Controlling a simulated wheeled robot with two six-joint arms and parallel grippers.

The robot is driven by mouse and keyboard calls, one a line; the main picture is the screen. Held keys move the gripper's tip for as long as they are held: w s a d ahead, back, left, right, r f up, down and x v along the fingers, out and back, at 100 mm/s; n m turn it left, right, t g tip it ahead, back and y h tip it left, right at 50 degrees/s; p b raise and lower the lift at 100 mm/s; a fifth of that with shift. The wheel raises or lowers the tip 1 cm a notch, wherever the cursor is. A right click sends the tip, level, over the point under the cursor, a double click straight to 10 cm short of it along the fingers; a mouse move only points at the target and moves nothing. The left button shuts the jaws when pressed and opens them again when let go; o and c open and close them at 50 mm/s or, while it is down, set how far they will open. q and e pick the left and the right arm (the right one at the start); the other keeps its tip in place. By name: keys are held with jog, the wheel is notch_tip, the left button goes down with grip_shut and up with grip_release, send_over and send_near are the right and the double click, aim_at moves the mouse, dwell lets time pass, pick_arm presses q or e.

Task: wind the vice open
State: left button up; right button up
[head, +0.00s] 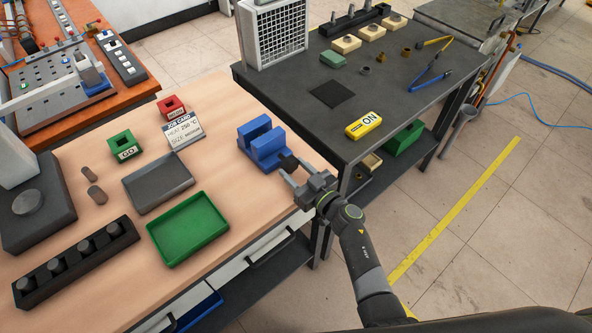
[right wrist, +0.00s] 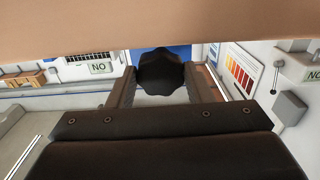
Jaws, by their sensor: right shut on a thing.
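The blue vice (head: 266,152) stands at the right edge of the wooden bench. It has two blue jaws with a gap between them, and nothing can be made out in the gap. Its black knob (head: 288,162) sticks out on the side facing my right arm. My right gripper (head: 289,172) is at the bench edge with its fingers on either side of the knob, shut on it. In the right wrist view the dark, lobed knob (right wrist: 160,73) sits between the fingertips, with blue of the vice behind it. My left gripper is not in view.
A green tray (head: 188,230), a grey tray (head: 158,184) and a job card (head: 184,134) are left of the vice. A dark table (head: 395,92) with a yellow ON block (head: 364,124) stands close behind my right gripper. Floor (head: 470,230) at the right is clear.

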jog(key=n, duration=0.3)
jog(key=shift+p, duration=0.4)
jog(key=n, duration=0.3)
jog(key=shift+d+n, duration=0.1)
jog(key=shift+n, duration=0.2)
jog(key=n, duration=0.3)
jog(key=shift+n, duration=0.3)
jog(key=n, duration=0.4)
jog(key=shift+n, duration=0.3)
jog(key=n+b, duration=0.1)
jog(key=n, duration=0.2)
jog(key=shift+n, duration=0.3)
jog(key=n+b, duration=0.1)
jog(key=n, duration=0.2)
jog(key=shift+n, duration=0.3)
jog(key=n+b, duration=0.1)
jog(key=n, duration=0.3)
jog(key=shift+r+n+b, duration=0.1)
jog(key=shift+n+b, duration=0.7)
jog(key=shift+n, duration=1)
